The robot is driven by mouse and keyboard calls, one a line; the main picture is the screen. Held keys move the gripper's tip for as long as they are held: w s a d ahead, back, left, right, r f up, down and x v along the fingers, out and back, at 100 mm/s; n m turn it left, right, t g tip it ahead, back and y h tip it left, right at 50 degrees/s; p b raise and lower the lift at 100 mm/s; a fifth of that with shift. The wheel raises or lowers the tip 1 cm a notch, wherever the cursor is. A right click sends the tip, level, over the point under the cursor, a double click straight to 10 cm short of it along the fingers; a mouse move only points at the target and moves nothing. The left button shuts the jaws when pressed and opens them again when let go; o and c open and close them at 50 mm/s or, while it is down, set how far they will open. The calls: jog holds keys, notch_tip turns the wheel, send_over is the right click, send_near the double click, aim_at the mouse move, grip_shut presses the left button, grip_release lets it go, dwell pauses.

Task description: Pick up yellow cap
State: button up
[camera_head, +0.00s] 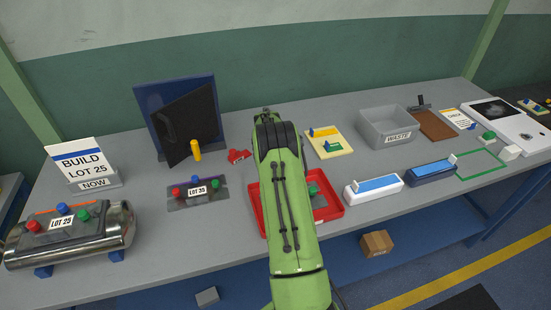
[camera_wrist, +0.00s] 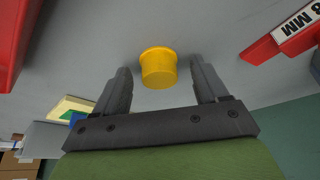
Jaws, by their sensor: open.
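The yellow cap (camera_wrist: 158,68) stands on the grey table in the wrist view, a short tapered cylinder with a wider rim. My gripper (camera_wrist: 160,72) is open, with one finger on each side of the cap. Gaps show between the cap and both fingers, and I see no contact. In the head view my green arm reaches over the table and hides the gripper; I cannot make out this cap there.
A red tray (camera_head: 336,208) lies beside my arm. A small red piece (camera_head: 238,156) and a yellow post (camera_head: 195,150) by a dark panel (camera_head: 190,121) are to the left. A cream board with blocks (camera_head: 335,149) and a grey waste bin (camera_head: 390,134) are to the right.

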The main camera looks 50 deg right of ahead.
jog(key=shift+r, duration=0.1)
jog(key=c, duration=1.1)
